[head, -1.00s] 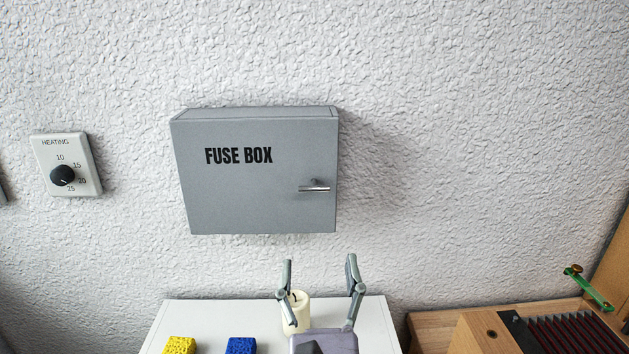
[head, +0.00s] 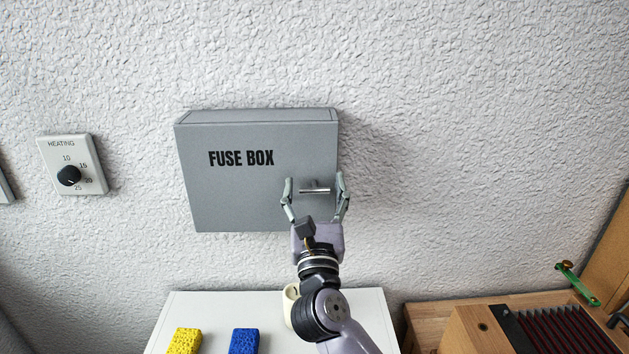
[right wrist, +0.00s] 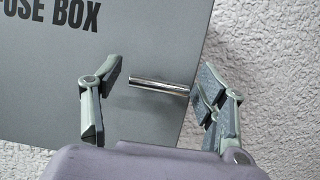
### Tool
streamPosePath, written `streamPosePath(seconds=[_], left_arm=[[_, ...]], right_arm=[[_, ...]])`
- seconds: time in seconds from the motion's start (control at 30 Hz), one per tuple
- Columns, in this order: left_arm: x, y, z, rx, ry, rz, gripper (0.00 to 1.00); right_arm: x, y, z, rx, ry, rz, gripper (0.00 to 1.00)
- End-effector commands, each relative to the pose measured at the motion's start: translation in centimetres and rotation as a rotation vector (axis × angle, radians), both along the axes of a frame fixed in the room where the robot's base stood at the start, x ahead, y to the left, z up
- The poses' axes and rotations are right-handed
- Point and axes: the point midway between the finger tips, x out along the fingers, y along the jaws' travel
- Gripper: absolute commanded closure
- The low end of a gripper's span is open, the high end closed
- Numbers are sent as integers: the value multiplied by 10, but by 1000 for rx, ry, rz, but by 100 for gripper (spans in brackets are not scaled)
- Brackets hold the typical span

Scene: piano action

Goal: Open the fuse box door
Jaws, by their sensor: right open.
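The grey fuse box (head: 235,190) hangs on the wall, and its door looks shut. Its silver bar handle (head: 315,190) lies level near the door's right edge. My right gripper (head: 315,184) is open in front of the door, with one finger on each side of the handle in the picture. In the right wrist view the handle (right wrist: 160,87) shows between the spread fingers, and I see no finger closed on it. How far the fingertips are from the door is hard to tell. My left gripper is not in view.
A heating dial (head: 70,175) is on the wall at left. A wooden case (head: 470,331) stands at lower right.

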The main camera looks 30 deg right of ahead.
Motion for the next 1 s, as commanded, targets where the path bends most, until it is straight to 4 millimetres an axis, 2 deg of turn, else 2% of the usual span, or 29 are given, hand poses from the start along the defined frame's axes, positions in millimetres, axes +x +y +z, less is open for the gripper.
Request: streamPosePath(seconds=[0.33,1.0], left_arm=[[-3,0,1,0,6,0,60],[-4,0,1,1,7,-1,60]], right_arm=[[3,-2,1,-1,-1,0,34],[3,-2,1,0,0,1,79]])
